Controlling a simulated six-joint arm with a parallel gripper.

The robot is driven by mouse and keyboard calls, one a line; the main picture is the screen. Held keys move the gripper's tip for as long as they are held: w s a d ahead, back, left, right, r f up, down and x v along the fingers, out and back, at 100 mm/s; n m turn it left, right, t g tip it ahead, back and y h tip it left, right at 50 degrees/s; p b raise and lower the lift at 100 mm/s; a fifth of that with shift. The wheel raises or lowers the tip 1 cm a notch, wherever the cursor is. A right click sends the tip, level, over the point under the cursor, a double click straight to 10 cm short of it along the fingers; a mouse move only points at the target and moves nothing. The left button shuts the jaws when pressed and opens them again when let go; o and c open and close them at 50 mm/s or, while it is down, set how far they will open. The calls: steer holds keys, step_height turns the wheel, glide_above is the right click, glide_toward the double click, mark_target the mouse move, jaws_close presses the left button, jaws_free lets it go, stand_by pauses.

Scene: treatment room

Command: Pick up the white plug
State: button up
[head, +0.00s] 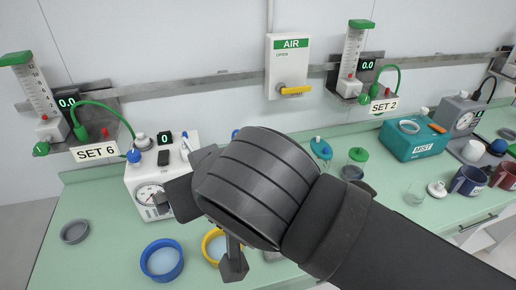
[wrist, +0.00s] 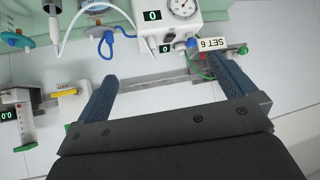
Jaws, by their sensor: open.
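My gripper (wrist: 164,70) is open, with nothing between its two fingers in the wrist view. In the head view my gripper (head: 205,230) is in front of the bench, and my wrist and arm hide much of the middle. I cannot tell for sure which thing is the white plug. A pale cylindrical end with a white cord (wrist: 52,10) shows at the upper left of the wrist view, apart from the fingers.
A blue-rimmed dish (head: 162,275) and yellow-rimmed dish (head: 209,244) stand on the green bench (head: 110,235). A blue connector (wrist: 105,38) with a blue cord shows in the wrist view. A wall rail (head: 230,77) carries flowmeters. A teal MIST box (head: 412,148) stands at right.

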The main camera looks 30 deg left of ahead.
steer(key=c, duration=1.1)
step_height(320, 180, up, 6)
steer(key=n+g+h, duration=0.5)
steer(key=n+h, duration=0.1)
steer(key=h, duration=0.2)
glide_above(185, 147)
step_height(185, 147, down, 18)
steer(key=shift+r, duration=0.2)
